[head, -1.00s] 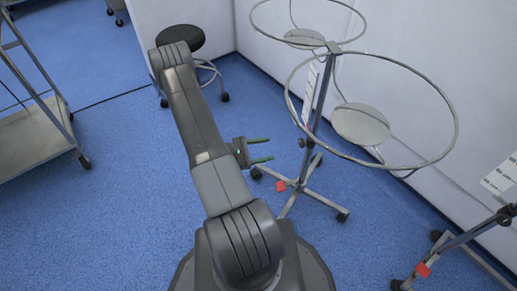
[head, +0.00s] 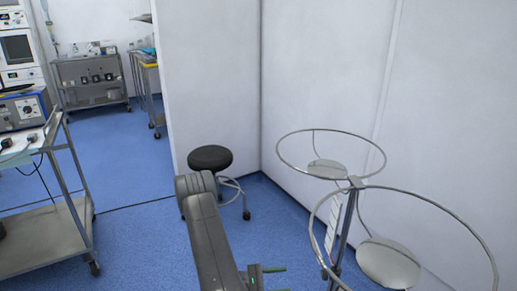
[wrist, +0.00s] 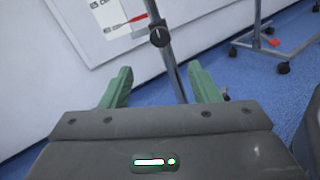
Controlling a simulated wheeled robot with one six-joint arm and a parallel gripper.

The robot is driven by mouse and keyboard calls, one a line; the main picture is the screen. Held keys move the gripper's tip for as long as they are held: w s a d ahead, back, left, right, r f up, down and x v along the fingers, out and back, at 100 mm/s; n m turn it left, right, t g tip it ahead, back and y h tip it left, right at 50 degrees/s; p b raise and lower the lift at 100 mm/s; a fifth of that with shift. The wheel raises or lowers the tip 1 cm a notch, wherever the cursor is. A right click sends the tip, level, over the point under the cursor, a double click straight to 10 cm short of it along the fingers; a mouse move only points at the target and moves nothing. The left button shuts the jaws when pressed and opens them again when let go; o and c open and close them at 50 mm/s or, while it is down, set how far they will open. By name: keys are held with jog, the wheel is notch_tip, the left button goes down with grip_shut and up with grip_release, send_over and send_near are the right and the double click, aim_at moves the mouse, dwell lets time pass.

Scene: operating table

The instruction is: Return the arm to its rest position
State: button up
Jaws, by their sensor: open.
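My arm (head: 208,240) stands bent at the bottom middle of the head view. My gripper (head: 277,276) shows at the lower edge there, its green fingers pointing right. In the wrist view my gripper (wrist: 163,88) has its two green fingers wide apart with nothing held between them. A metal stand pole (wrist: 166,50) shows beyond the fingers. I cannot tell the distance to it. The lower part of my arm is out of the head view.
A ring stand (head: 345,225) with two wire hoops stands at the right by the white wall (head: 320,80). A black stool (head: 210,158) stands behind my arm. A metal cart (head: 45,235) is at the left, another cart (head: 92,95) farther back. Blue floor (head: 140,235) between is clear.

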jog(key=d, duration=0.4)
jog(key=d+b, duration=0.1)
jog(key=d, duration=0.3)
jog(key=w+d+b, duration=0.1)
jog(key=d, duration=0.4)
jog(key=shift+w, duration=0.1)
jog(key=p, duration=0.2)
send_near(322, 274)
jog(key=d+b, duration=0.2)
jog(key=d, duration=0.6)
jog(key=shift+w+d+b, duration=0.15)
jog(key=shift+d+b, duration=0.15)
jog(key=shift+d+r+n+p, duration=0.1)
jog(key=shift+r+n+p, duration=0.15)
jog(key=shift+p, duration=0.25)
jog(key=shift+n+p, duration=0.7)
jog(key=shift+n, duration=0.15)
jog(key=s+a+p, duration=0.1)
jog(key=a+p, duration=0.1)
jog(key=a, duration=1.2)
jog(key=shift+f, duration=0.25)
